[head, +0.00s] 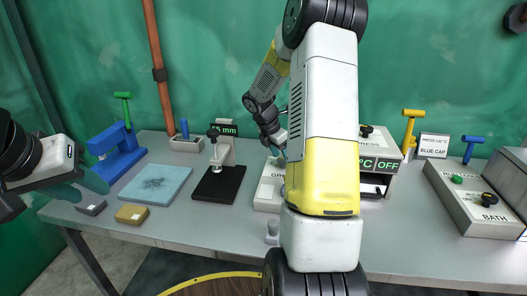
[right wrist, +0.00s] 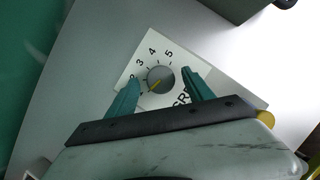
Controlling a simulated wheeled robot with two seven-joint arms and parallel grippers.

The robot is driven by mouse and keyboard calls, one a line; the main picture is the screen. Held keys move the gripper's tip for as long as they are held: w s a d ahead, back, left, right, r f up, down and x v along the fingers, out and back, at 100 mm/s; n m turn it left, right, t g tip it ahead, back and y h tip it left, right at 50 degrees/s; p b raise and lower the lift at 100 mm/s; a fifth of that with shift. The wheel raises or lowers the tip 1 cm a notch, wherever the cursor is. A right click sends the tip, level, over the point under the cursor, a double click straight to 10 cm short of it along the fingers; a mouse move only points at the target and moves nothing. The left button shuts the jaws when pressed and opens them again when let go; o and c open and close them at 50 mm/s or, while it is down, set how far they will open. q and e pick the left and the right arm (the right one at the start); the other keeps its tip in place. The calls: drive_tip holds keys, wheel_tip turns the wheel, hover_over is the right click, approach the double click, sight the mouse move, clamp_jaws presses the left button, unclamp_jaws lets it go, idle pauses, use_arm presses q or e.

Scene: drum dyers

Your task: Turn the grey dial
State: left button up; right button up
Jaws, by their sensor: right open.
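The grey dial (right wrist: 161,74) is round with a yellow pointer mark and sits on a white plate (right wrist: 141,65) printed with 2, 3, 4, 5 and partly hidden lettering. My right gripper (right wrist: 160,78) is open, with one teal finger on each side of the dial. I cannot tell whether either finger touches it. In the head view my right arm hides the dial; only part of its pale box (head: 268,188) shows. My left gripper (head: 84,184) is empty at the far left, its teal fingers apart.
On the grey table (head: 200,222) are a blue press (head: 117,150), a blue mat (head: 156,184), a black-based stand (head: 219,184) and small blocks. A box marked OFF (head: 388,163) stands behind my right arm. A box with green and black knobs (head: 470,201) is at right.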

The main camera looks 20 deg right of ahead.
drive_tip(key=shift+d+f, duration=0.1)
drive_tip(key=shift+f, duration=0.15)
clamp_jaws()
